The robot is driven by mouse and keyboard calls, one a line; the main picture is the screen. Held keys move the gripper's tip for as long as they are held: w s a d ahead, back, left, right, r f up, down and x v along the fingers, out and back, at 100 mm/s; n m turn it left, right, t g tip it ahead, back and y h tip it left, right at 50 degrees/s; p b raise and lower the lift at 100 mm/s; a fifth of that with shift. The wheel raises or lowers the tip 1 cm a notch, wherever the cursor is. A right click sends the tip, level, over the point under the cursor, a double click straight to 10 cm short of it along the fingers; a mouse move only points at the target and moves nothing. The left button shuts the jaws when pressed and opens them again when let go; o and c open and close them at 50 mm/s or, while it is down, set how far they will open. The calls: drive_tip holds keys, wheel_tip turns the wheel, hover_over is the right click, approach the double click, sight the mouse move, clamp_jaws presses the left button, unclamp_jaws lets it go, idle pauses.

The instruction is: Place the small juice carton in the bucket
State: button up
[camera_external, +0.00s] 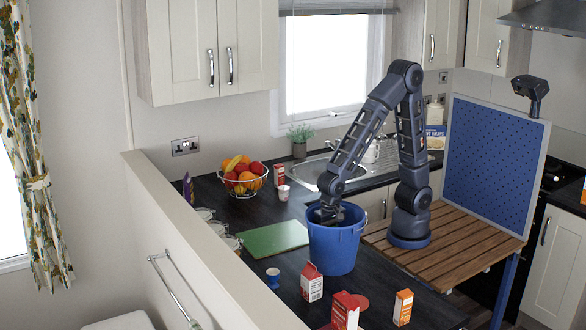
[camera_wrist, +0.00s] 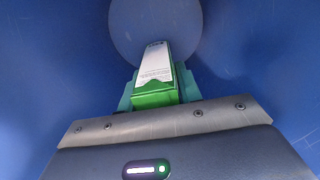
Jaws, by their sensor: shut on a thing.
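The blue bucket (camera_external: 335,250) stands on the dark counter beside the wooden slatted platform. My gripper (camera_external: 328,214) reaches down through its open top, with the fingers hidden behind the rim in the external view. In the wrist view, my gripper (camera_wrist: 156,92) is shut on a green-and-white small juice carton (camera_wrist: 154,72), held between teal fingertips. The bucket's blue inside (camera_wrist: 60,60) surrounds it, and its round floor lies beyond the carton. I cannot tell whether the carton touches the floor. The carton is hidden in the external view.
A fruit bowl (camera_external: 243,180) and the sink (camera_external: 312,172) are behind. A blue perforated panel (camera_external: 495,165) rises at right.

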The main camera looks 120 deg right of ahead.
drive_tip(key=shift+f, duration=1.65)
drive_tip(key=shift+f, duration=0.1)
drive_tip(key=o, duration=1.1)
wheel_tip(320, 180, up, 11)
drive_tip(key=shift+r, duration=0.6)
